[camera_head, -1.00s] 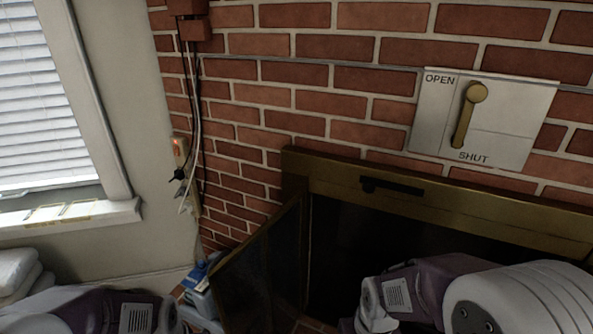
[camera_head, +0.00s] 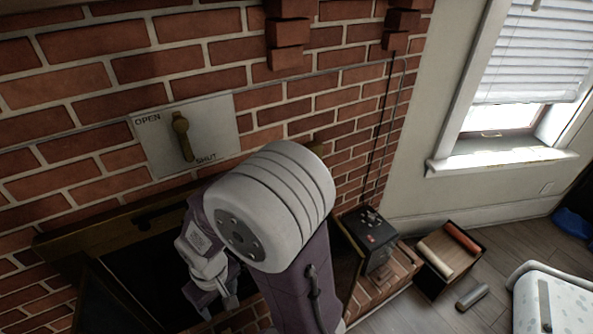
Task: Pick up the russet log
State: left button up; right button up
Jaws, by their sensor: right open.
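A russet log (camera_head: 461,237) lies in a dark open-topped wooden box (camera_head: 432,283) on the floor, right of the brick hearth. A cream log (camera_head: 435,257) lies beside it, to its left. My right gripper (camera_head: 216,306) is in front of the dark fireplace opening, far to the left of the box. It is open, and nothing shows between its fingers. My right arm fills the middle of the view. My left gripper is out of view.
A grey log (camera_head: 472,297) lies on the floor by the box. A black box with knobs (camera_head: 370,238) stands on the hearth (camera_head: 385,290). A white spotted item (camera_head: 552,300) is at lower right. An OPEN/SHUT lever plate (camera_head: 160,150) is on the brick wall.

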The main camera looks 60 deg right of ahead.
aim_at(458, 235)
jog(key=z, duration=3.45)
